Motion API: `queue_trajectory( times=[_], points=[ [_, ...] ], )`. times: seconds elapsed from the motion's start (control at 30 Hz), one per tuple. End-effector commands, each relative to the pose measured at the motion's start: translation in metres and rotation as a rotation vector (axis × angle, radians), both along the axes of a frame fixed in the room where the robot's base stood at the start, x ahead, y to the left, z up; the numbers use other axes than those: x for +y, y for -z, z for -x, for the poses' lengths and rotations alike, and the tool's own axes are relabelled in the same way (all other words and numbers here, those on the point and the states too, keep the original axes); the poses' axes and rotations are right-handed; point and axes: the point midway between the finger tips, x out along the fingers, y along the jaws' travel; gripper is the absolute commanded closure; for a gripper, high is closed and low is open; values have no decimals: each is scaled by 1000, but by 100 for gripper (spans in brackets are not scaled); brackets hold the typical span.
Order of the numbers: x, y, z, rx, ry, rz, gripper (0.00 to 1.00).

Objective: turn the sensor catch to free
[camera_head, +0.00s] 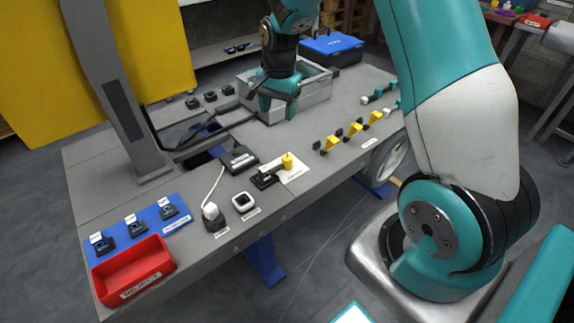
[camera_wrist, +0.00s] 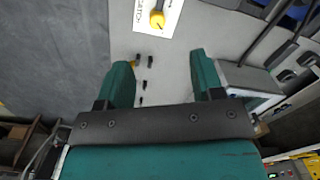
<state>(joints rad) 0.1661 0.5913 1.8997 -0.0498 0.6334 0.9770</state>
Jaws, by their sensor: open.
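A yellow knob (camera_head: 287,161) stands on a white labelled plate (camera_head: 296,172) near the table's front edge, with a black part (camera_head: 264,181) beside it. In the wrist view the knob (camera_wrist: 157,19) is at the top, beyond the fingertips. My gripper (camera_head: 278,108) is open and empty, above the table and behind the knob, in front of the grey bin. Its two fingers (camera_wrist: 160,65) are spread apart and touch nothing I can see.
A grey bin (camera_head: 312,102) and a blue case (camera_head: 332,46) stand at the back. Several yellow and black clips (camera_head: 353,130) line the right front. A grey post (camera_head: 110,90), a blue fixture strip (camera_head: 168,224) and a red tray (camera_head: 133,271) are at left.

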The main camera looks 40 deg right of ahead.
Motion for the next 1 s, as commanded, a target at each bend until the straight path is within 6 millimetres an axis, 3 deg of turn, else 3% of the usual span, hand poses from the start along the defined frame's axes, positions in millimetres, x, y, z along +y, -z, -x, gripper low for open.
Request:
queue_trajectory(
  times=[0.03, 0.2, 0.37, 0.8, 1.0],
  points=[
    [-15, 17, -5, 13, 75, 12, 39],
    [-37, 40, -11, 27, 197, 34, 39],
    [-38, 61, -11, 30, 204, 36, 39],
    [-37, 160, -10, 31, 200, 34, 39],
    [-37, 194, -11, 28, 200, 35, 39]
  ],
)
